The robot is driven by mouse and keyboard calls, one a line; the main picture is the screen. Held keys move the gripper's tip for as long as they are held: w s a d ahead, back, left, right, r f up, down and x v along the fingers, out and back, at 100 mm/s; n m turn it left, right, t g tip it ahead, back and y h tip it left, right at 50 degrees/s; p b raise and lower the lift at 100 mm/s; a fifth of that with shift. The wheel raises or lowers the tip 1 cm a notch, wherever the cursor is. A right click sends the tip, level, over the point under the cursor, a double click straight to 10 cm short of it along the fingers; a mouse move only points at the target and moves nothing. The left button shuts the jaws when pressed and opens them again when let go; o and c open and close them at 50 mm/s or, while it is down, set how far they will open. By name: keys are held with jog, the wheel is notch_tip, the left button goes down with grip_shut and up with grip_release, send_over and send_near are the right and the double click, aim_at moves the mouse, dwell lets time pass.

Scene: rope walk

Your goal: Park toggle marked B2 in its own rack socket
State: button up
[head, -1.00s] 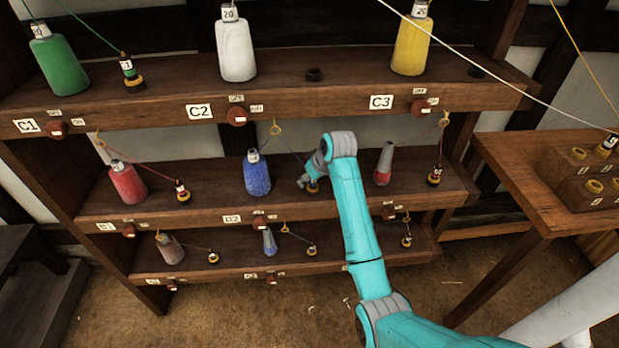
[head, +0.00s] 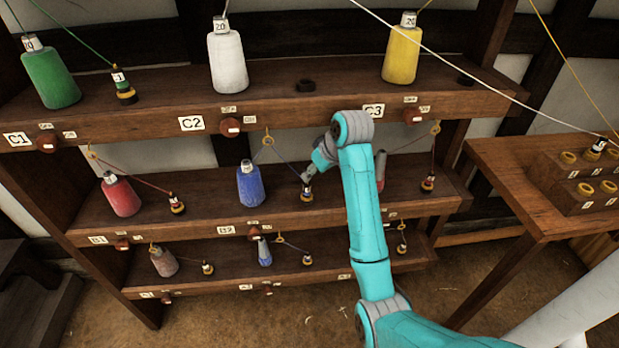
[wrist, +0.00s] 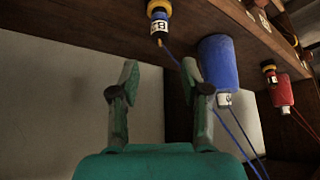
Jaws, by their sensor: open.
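The toggle marked B2 (head: 307,191) stands upright on the middle shelf, to the right of the blue spool (head: 250,185). A blue cord runs from it. In the wrist view, which sees the shelf upside down, the toggle (wrist: 159,26) shows its B2 label, with a yellow ring at its shelf end. It looks seated in its socket; the socket itself is mostly hidden. My gripper (wrist: 159,78) is open and empty, its fingers apart on either side of the toggle's line but short of it. In the head view my gripper (head: 309,175) is just above the toggle.
The shelf rack (head: 100,225) holds several spools and toggles. A red spool (head: 121,196) and its toggle (head: 177,204) stand left on the middle shelf. The upper shelf overhangs my wrist. A wooden table (head: 500,165) with a socket block stands at right.

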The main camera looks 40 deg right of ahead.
jog(key=shift+s+r, duration=0.4)
jog(key=shift+r, duration=0.2)
jog(key=shift+f, duration=0.1)
jog(key=s+a+f+t, duration=0.1)
jog(key=s+a+f, duration=0.1)
jog(key=a+f, duration=0.3)
jog(key=s+a+f+t, duration=0.1)
jog(key=s+a+f, duration=0.15)
jog(key=f, duration=0.55)
jog(key=s+a+f+m+t+h, duration=0.1)
jog(key=s+a+f+t, duration=0.1)
jog(key=s+a+f, duration=0.75)
jog(key=s+a+r+t, duration=0.1)
jog(key=s+a+r, duration=0.2)
jog(key=s, duration=0.7)
jog(key=s+a+r+t, duration=0.2)
jog(key=s+a+r, duration=0.1)
jog(key=s+r, duration=0.4)
jog(key=s+a+r+n+t+y, duration=0.1)
jog(key=s+a+r, duration=0.2)
jog(key=s, duration=1)
jog(key=shift+s+r+t, duration=0.4)
jog(key=shift+r, duration=0.5)
